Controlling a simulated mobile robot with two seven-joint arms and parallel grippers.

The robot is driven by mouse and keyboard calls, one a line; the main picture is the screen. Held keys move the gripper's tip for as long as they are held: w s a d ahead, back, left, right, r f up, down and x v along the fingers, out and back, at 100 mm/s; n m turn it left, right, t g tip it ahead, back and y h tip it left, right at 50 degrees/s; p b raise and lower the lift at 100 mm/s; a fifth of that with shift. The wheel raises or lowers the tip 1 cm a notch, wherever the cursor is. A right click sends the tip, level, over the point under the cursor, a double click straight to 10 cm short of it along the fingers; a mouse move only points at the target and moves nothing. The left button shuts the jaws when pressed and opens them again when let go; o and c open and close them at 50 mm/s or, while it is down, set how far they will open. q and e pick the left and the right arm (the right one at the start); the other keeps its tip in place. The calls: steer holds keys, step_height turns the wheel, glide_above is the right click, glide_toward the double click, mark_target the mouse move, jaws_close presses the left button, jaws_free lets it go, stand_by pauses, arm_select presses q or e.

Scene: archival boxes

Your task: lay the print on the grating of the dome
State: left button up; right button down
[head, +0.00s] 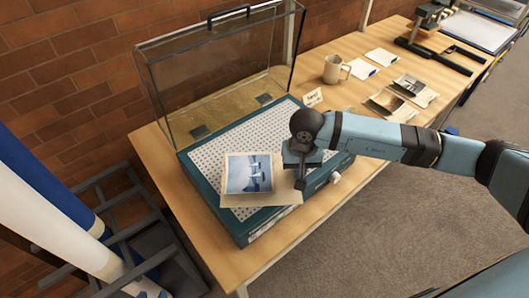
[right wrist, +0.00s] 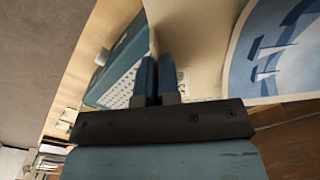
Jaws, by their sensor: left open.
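The print (head: 248,173), a blue-and-white picture on a cream mount, lies over the near part of the white perforated grating (head: 232,142) of the dome's teal base. The dome's clear cover (head: 215,75) stands open at the back. My right gripper (head: 298,178) is at the right edge of the mount. In the right wrist view its two fingers (right wrist: 158,82) are close together on the mount's margin, with the print (right wrist: 275,50) to the right. I cannot tell whether the mount rests fully on the grating. My left gripper is not seen.
A small label (head: 312,97) stands beside the base. A rack with rolls (head: 50,215) stands at the left, near a brick wall.

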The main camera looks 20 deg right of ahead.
steer(key=w+d+r+m+b, duration=0.1)
steer(key=w+r+m+b, duration=0.2)
steer(key=r+m+b, duration=0.3)
steer(key=w+r+m+b, duration=0.3)
steer(key=w+r+m, duration=0.15)
steer(key=r, duration=0.35)
steer(key=f, duration=0.9)
steer(key=s+f, duration=0.1)
steer(key=f, duration=0.4)
steer(key=shift+d+f+p, duration=0.1)
steer(key=shift+f+p, duration=0.2)
steer(key=shift+p, duration=0.05)
step_height(320, 180, down, 5)
steer(key=shift+r, duration=0.1)
steer(key=c, duration=1.8)
jaws_free()
steer(key=shift+f, duration=0.25)
steer(key=o, duration=0.5)
steer(key=shift+c, duration=0.2)
steer(key=shift+r, duration=0.1)
